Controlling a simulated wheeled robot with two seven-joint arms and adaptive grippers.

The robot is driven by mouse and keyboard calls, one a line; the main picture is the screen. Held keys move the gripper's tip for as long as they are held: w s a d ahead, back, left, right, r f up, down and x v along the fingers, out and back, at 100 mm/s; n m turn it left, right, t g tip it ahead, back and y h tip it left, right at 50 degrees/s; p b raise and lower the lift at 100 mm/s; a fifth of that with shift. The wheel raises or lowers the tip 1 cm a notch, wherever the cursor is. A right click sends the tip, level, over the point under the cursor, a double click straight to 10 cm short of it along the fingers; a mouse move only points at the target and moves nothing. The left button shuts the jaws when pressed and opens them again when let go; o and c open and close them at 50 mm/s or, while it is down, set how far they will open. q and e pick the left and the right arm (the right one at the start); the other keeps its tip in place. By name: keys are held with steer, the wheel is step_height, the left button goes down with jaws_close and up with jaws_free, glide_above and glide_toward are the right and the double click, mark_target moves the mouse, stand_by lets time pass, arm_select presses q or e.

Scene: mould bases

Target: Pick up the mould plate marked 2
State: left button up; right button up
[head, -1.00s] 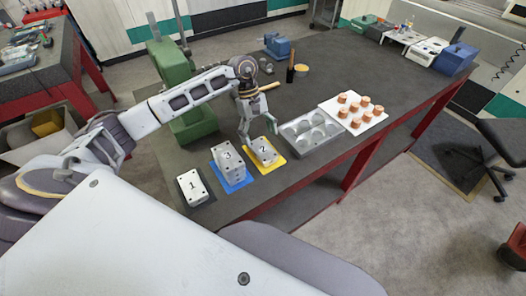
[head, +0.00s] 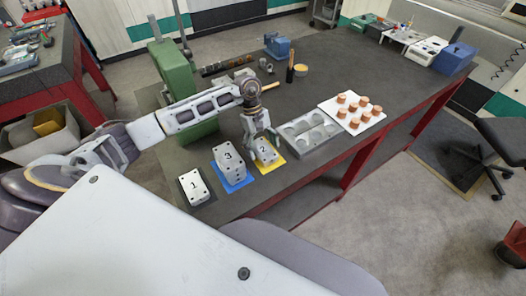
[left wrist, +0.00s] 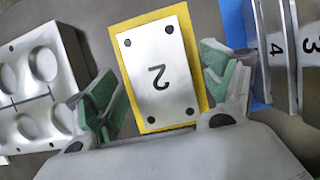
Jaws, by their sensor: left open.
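The mould plate marked 2 (head: 265,152) is a pale metal block with dark corner holes. It lies on a yellow mat (head: 271,168) near the table's front edge. In the left wrist view, plate 2 (left wrist: 158,75) sits between the fingers with its number upside down. My left gripper (head: 262,140) is over it, open and empty. Its green-padded fingers (left wrist: 162,88) are on either side of the plate, with gaps between. In the head view the gripper partly hides the plate. My right gripper is not in view.
Left of plate 2, a stack topped by plate 3 (head: 227,157) stands close by on a blue mat (head: 236,186). Plate 1 (head: 194,187) lies farther left. A metal tray with round cavities (head: 292,145) is close on the right. A white board (head: 345,125) carries several copper-coloured pieces.

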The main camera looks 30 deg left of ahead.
mark_target(262, 148)
arm_select(q)
steer(key=c, duration=1.5)
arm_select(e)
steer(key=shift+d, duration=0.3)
arm_select(q)
steer(key=shift+r, duration=0.1)
step_height(262, 148, up, 9)
steer(key=shift+w+f+b, duration=0.1)
steer(key=shift+b, duration=0.85)
steer(key=shift+r, duration=0.6)
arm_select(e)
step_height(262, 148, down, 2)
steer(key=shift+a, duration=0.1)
